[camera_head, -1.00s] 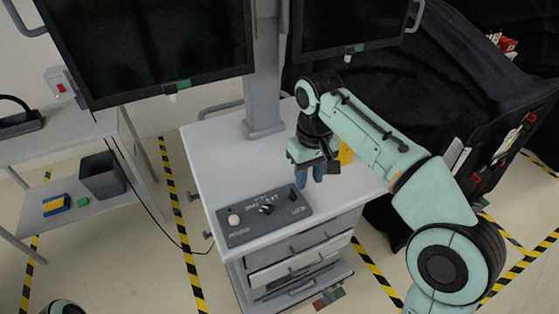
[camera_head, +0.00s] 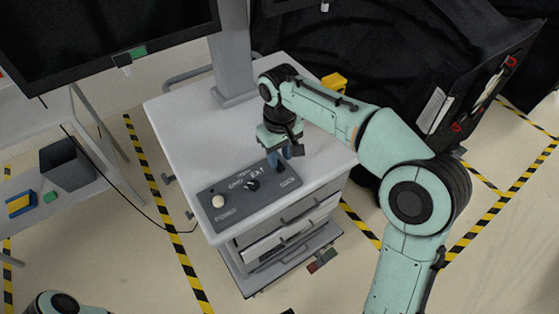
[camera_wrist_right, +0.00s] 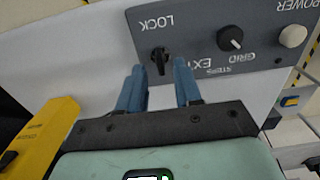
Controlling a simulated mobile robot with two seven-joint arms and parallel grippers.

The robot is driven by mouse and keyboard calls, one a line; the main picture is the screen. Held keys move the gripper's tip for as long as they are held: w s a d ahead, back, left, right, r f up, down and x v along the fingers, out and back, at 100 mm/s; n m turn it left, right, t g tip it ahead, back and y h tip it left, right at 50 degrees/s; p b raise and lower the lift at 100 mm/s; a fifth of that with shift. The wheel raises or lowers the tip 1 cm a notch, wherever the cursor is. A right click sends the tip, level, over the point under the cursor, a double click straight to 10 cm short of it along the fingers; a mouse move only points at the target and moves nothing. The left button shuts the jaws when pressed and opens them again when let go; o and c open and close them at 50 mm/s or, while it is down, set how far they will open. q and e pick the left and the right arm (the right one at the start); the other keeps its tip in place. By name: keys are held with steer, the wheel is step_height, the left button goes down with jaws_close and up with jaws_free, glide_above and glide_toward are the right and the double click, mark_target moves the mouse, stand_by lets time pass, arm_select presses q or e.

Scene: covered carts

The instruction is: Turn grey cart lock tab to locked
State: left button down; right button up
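The grey cart (camera_head: 165,108) has a dark grey control panel (camera_head: 232,206) on its top front edge. The panel also shows in the right wrist view (camera_wrist_right: 205,62), with a black lock tab (camera_wrist_right: 160,59) below the word LOCK. The tab's narrow grip points roughly up and down in that view. My right gripper (camera_head: 279,160) is over the panel's right end, pointing down. In the right wrist view its blue fingers (camera_wrist_right: 160,72) are spread, with the tab between and just beyond their tips; I cannot tell whether they touch it. My left gripper is out of view.
The panel also has a black grid knob (camera_wrist_right: 231,38) and a pale power button (camera_wrist_right: 293,36). A yellow object (camera_head: 334,82) sits at the cart's back right. A monitor (camera_head: 95,40) hangs at upper left. A black-covered cart (camera_head: 400,60) stands behind.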

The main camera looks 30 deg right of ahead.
steer(key=shift+f, duration=1.05)
jaws_close()
